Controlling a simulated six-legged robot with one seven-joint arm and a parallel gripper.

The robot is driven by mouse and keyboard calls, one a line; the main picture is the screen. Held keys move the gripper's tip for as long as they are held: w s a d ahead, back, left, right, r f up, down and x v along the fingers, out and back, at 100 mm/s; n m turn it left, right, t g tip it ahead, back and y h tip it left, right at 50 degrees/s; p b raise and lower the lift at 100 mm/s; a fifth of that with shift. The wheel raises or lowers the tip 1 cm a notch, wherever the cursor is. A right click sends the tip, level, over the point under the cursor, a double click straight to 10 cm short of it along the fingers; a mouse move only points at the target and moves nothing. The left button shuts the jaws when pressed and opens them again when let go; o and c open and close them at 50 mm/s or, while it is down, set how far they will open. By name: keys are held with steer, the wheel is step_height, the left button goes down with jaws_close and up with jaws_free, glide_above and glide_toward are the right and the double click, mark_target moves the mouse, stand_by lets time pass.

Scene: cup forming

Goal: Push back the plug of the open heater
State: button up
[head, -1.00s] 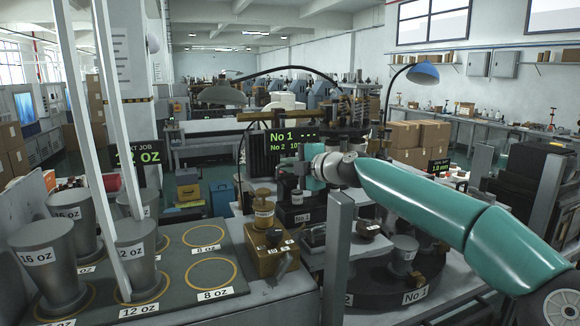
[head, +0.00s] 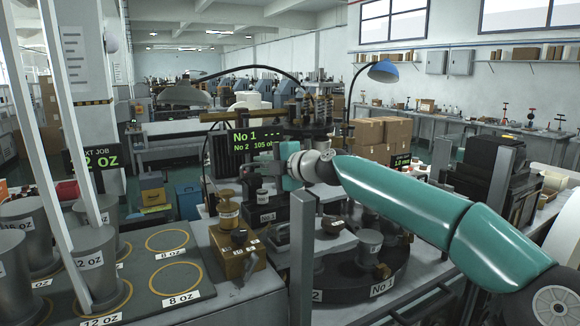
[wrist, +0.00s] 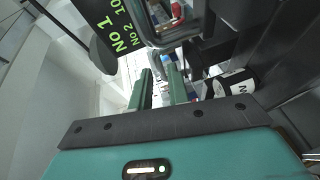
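The status display (head: 250,152) reads "No 1 ---" in its upper line and "No 2 105" in its lower line. It also shows in the wrist view (wrist: 115,22). A dark block labelled "No 1" (head: 267,216) stands below and left of my gripper (head: 284,166). In the wrist view a dark part with a white label (wrist: 228,88) lies right of the fingers. My gripper (wrist: 162,90) shows two green fingers apart, with nothing seen between them. It is in the air near the display. I cannot make out a plug in either view.
A round dark turntable (head: 350,280) with a grey cup (head: 369,243) is below my arm. A grey post (head: 302,255) rises in front. A brass fixture (head: 235,255) stands left. Several tall grey cups, one labelled 12 oz (head: 98,265), stand on the tray (head: 205,262) at left.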

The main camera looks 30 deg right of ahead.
steer(key=v, duration=1)
stand_by(0.3)
